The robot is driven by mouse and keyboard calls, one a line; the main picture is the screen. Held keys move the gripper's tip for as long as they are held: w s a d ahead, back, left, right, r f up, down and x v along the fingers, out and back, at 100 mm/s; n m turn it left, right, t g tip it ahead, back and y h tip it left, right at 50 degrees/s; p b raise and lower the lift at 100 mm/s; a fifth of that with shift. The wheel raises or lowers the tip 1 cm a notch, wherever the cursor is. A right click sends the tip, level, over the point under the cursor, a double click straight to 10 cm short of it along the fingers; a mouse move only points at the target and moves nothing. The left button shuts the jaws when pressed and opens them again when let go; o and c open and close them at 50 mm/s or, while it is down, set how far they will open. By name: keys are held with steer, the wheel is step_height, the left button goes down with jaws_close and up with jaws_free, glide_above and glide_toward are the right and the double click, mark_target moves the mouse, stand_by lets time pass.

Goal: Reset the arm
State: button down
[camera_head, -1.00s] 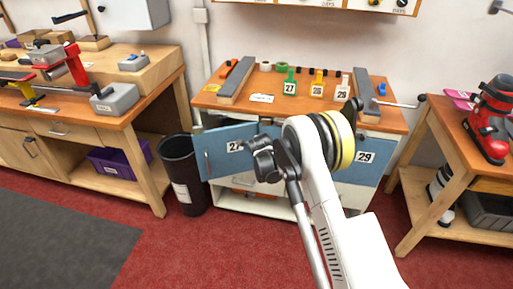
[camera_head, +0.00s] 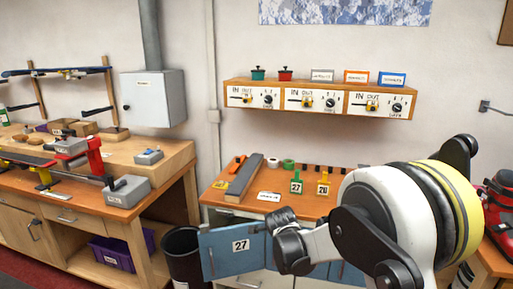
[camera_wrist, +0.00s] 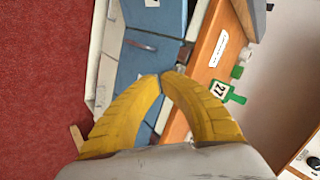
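My gripper (camera_wrist: 162,76) shows in the wrist view as two yellow ribbed fingers whose tips meet, with nothing seen between them. Below it in that view are the orange bench top (camera_wrist: 205,62) and a blue cabinet front (camera_wrist: 150,60). In the head view my arm covers the lower right, and the fingers cannot be made out there. The blue cabinet door marked 27 (camera_head: 222,252) stands swung open at the left of the middle bench, close to my arm's dark joints.
A green tag 27 (camera_head: 296,183) and a yellow tag 28 (camera_head: 323,184) stand on the middle bench. A switch shelf (camera_head: 318,86) hangs above. A black bin (camera_head: 183,255) stands left of the door. Another workbench (camera_head: 95,200) is at left; a red boot (camera_head: 499,205) is at right.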

steer(key=s+d+r+n, duration=0.3)
steer(key=s+d+r, duration=0.1)
steer(key=s+r, duration=0.35)
steer(key=s+d+r+n, duration=0.4)
steer(key=s+r, duration=0.2)
steer(key=s, duration=0.3)
steer(key=s+d+n+g, duration=0.1)
steer(key=s+d+n, duration=0.2)
steer(key=s, duration=1.8)
steer(key=n, duration=0.4)
steer(key=shift+s+d+f+n+g+y, duration=0.2)
steer(key=shift+s+f+n+g+y, duration=0.1)
steer(key=shift+s+f+n+g, duration=0.1)
